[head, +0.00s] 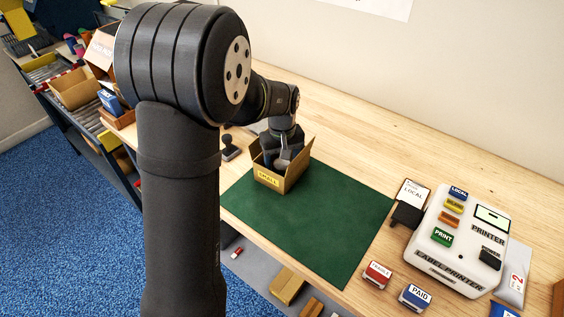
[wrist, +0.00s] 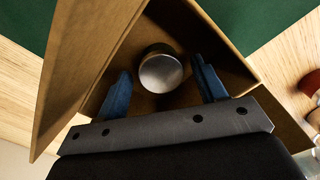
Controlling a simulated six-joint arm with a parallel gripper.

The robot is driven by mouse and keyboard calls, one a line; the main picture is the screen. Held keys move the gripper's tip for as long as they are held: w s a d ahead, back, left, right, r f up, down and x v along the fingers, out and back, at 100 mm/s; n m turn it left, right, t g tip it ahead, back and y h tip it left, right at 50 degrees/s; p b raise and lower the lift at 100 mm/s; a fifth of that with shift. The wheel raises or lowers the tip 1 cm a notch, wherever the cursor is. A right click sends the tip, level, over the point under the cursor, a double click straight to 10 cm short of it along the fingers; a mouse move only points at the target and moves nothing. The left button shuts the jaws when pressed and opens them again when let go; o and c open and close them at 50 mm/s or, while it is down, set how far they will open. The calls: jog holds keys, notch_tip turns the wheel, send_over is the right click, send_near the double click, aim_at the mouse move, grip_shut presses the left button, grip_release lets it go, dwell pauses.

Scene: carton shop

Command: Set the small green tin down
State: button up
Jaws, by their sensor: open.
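A small round tin (wrist: 161,70) stands on the floor of an open cardboard carton (wrist: 80,62). Its top looks silver-grey in the wrist view, and no green shows on it. My gripper (wrist: 165,85) is open inside the carton, with one blue finger on each side of the tin and a gap to each. In the head view the carton, labelled SMALL (head: 268,179), stands on the green mat (head: 318,222) with my gripper (head: 283,160) reaching down into it. There the tin is hidden by the carton and my gripper.
A label printer (head: 459,240) stands at the right. FRAGILE (head: 377,274) and PAID (head: 414,297) stamps sit at the bench's front edge. A dark stamp (head: 230,150) stands left of the carton. The right part of the mat is clear.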

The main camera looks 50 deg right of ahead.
aim_at(282, 162)
notch_tip(282, 162, up, 11)
jog(key=shift+r, duration=0.2)
jog(key=shift+f, duration=0.15)
notch_tip(282, 162, down, 12)
jog(key=shift+r, duration=1.95)
jog(key=shift+f, duration=0.15)
